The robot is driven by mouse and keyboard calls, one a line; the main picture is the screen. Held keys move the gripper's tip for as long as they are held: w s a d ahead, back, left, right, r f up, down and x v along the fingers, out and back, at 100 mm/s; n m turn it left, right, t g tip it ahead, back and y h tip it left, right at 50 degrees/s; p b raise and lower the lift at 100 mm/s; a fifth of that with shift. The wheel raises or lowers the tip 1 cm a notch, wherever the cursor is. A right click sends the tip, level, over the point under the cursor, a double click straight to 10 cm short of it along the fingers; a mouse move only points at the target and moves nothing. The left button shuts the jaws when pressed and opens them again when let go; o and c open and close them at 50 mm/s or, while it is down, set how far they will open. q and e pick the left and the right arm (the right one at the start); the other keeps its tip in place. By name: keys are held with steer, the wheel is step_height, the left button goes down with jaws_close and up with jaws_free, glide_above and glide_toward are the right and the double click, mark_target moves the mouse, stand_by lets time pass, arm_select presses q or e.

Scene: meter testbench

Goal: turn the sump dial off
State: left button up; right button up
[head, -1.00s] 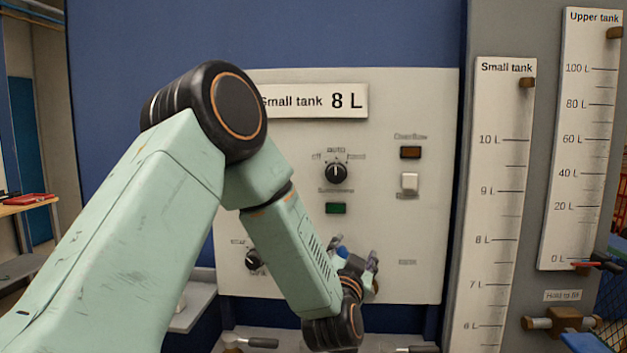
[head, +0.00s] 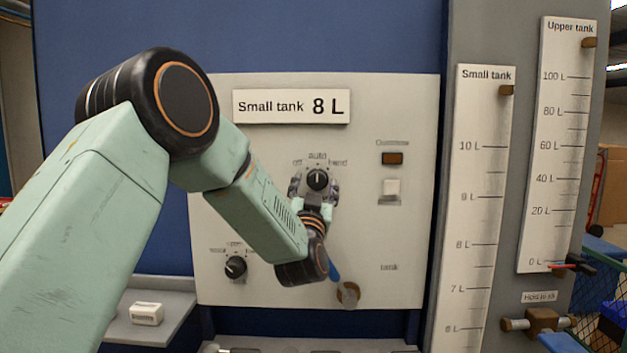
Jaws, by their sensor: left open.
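The upper dial (head: 317,180) on the pale panel is a round black knob marked off, auto and hand. I take it for the sump dial. Its white pointer stands upright, towards auto. My left gripper (head: 315,189) is open, with one finger on each side of the knob. I cannot tell whether the fingers touch it. The gripper and wrist hide the panel just below the dial. My right gripper is not in view.
A second black dial (head: 236,267) sits lower left on the panel (head: 410,230). A blue-handled brass fitting (head: 348,293) is below my wrist. A shelf (head: 165,325) juts out lower left.

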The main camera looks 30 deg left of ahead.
arm_select(q)
steer(key=shift+w+a+r, duration=0.1)
steer(key=shift+w+a, duration=0.2)
steer(key=shift+w, duration=0.2)
steer(key=shift+w+d+r, duration=0.15)
steer(key=shift+w, duration=0.3)
steer(key=shift+s+d+r, duration=0.15)
steer(key=shift+s+a, duration=0.1)
steer(key=shift+a, duration=0.2)
steer(key=shift+c, duration=0.7)
steer(key=shift+a, duration=0.1)
steer(key=shift+c, duration=0.7)
steer(key=shift+w, duration=0.25)
steer(key=c, duration=0.3)
steer(key=shift+d, duration=0.2)
steer(key=c, duration=0.6)
